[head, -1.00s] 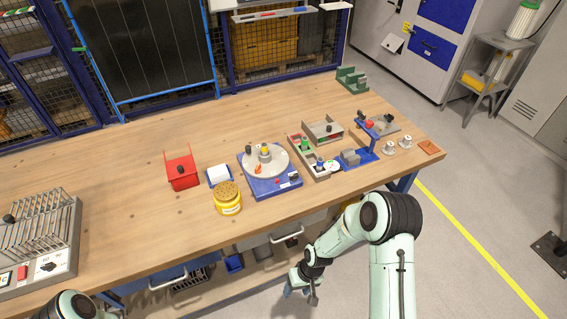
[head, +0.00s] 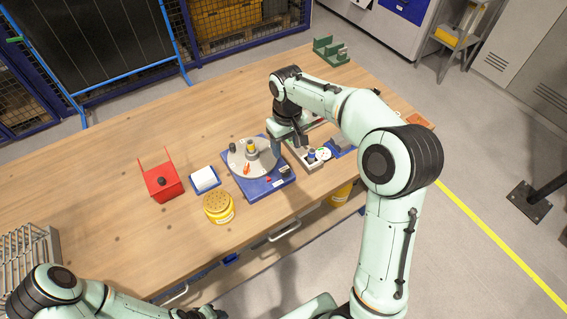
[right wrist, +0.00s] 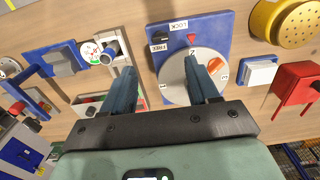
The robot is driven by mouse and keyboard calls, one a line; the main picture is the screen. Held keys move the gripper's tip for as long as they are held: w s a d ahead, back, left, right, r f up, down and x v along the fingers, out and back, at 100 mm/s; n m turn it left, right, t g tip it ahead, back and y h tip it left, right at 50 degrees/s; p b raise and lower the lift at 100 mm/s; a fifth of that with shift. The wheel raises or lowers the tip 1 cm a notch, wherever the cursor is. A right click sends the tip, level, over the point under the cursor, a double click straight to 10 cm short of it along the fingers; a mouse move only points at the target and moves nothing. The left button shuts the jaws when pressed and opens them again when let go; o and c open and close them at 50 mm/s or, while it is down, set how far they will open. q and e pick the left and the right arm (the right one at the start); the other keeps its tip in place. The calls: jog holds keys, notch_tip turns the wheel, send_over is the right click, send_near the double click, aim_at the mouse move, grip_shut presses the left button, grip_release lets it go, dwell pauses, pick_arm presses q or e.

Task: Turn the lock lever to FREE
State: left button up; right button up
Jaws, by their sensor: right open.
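The rotary jig is a blue base (head: 262,188) with a round grey disc (head: 239,160) on top. In the right wrist view the blue base (right wrist: 213,25) carries LOCK and FREE labels and a red pointer (right wrist: 190,38). The black lock lever (right wrist: 158,37) is at the base corner, close to the FREE label; its exact setting is hard to tell. My right gripper (head: 287,142) is open, pointing down above the jig's right side. In its wrist view the open fingers (right wrist: 160,66) are apart and empty. My left gripper (head: 203,313) is at the bottom edge, partly cut off.
A yellow pot (head: 219,209), a white block on a blue tray (head: 206,190) and a red bin (head: 161,186) stand left of the jig. A grey parts tray (head: 311,163) and a blue fixture (head: 345,149) are at its right. The back left table is clear.

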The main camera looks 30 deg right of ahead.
aim_at(286, 171)
notch_tip(286, 171, down, 10)
jog(key=shift+f+b, duration=0.15)
jog(key=shift+b, duration=0.2)
jog(key=shift+w+f, duration=0.1)
jog(key=shift+f, duration=0.7)
pick_arm(q)
jog(key=shift+s+f, duration=0.55)
jog(key=shift+f, duration=0.05)
pick_arm(e)
jog(key=c, duration=1.1)
jog(key=shift+o, duration=0.2)
